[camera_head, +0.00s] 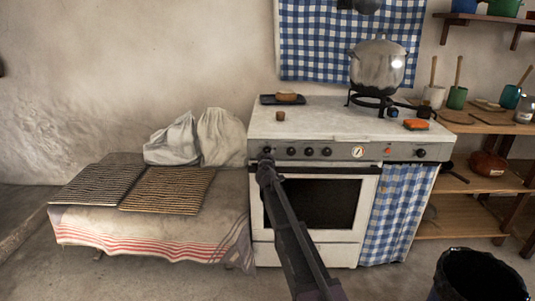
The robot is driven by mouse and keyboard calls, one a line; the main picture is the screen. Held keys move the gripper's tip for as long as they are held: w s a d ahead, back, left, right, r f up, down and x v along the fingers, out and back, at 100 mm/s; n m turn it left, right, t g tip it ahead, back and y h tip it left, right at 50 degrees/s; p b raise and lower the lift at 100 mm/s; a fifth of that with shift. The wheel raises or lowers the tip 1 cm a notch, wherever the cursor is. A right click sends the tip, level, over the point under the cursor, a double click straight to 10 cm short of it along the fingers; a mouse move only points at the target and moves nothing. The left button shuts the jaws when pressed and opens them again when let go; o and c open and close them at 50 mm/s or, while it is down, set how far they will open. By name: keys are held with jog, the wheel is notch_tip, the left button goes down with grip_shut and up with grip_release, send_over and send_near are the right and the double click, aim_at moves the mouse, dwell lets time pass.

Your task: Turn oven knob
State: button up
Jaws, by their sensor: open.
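The oven (262,220) is a white stove with a grey front panel that carries several black knobs. Knobs show at the panel's left part, such as one knob (291,151) and another knob (326,152), and one more knob (420,153) sits at the far right. A round dial (358,152) is between them. My gripper (266,160) is open at the leftmost knob and partly hides it. I cannot tell whether its fingers touch that knob. My dark arm reaches up from the bottom of the picture, across the oven door.
A steel pot (378,66) stands on a burner on the stove top. A low bench (150,230) with woven mats and white sacks is at left. Wooden shelves (465,225) and a black bin (480,276) are at right. A checked cloth (398,215) hangs beside the oven door.

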jog(key=shift+s, duration=0.15)
jog(key=s, duration=1.1)
jog(key=shift+s, duration=0.35)
jog(key=s+d+f+m+g+h, duration=0.35)
jog(key=s+d+f+g, duration=0.2)
jog(key=s+d, duration=0.4)
jog(key=s+d+f+m+g+h, duration=0.35)
jog(key=s+d+f+m, duration=0.2)
jog(key=d, duration=0.65)
jog(key=s+f+g+y, duration=0.3)
jog(key=s+g+y, duration=0.15)
jog(key=s, duration=0.55)
jog(key=s+f+g+y, duration=0.3)
jog(key=s+f+g, duration=0.15)
jog(key=s, duration=0.65)
notch_tip(320, 180, up, 31)
jog(key=p, duration=3.1)
jog(key=shift+w+a, duration=0.15)
jog(key=shift+a, duration=0.3)
